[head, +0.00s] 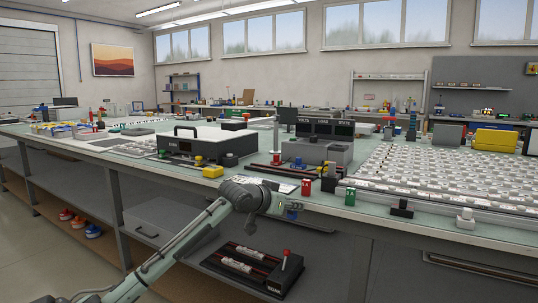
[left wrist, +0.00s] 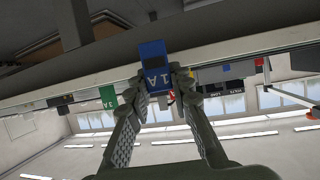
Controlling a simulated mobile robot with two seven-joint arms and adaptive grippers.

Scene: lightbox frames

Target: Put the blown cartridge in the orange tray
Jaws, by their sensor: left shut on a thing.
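My left gripper (head: 290,208) is at the front edge of the bench in the head view. In the left wrist view its two fingers (left wrist: 158,92) are shut on a blue cartridge (left wrist: 154,66) marked 1A, held between the tips. A bit of the blue cartridge (head: 294,206) shows at the gripper in the head view. I cannot make out an orange tray for certain. Whether the blue cartridge is blown cannot be told. My right gripper is not in view.
A black-and-white instrument (head: 207,142) and a grey unit with dark displays (head: 322,146) stand on the bench. Rows of white pieces (head: 440,175) fill its right side. A black fixture with a red lever (head: 285,262) sits lower, below the bench top.

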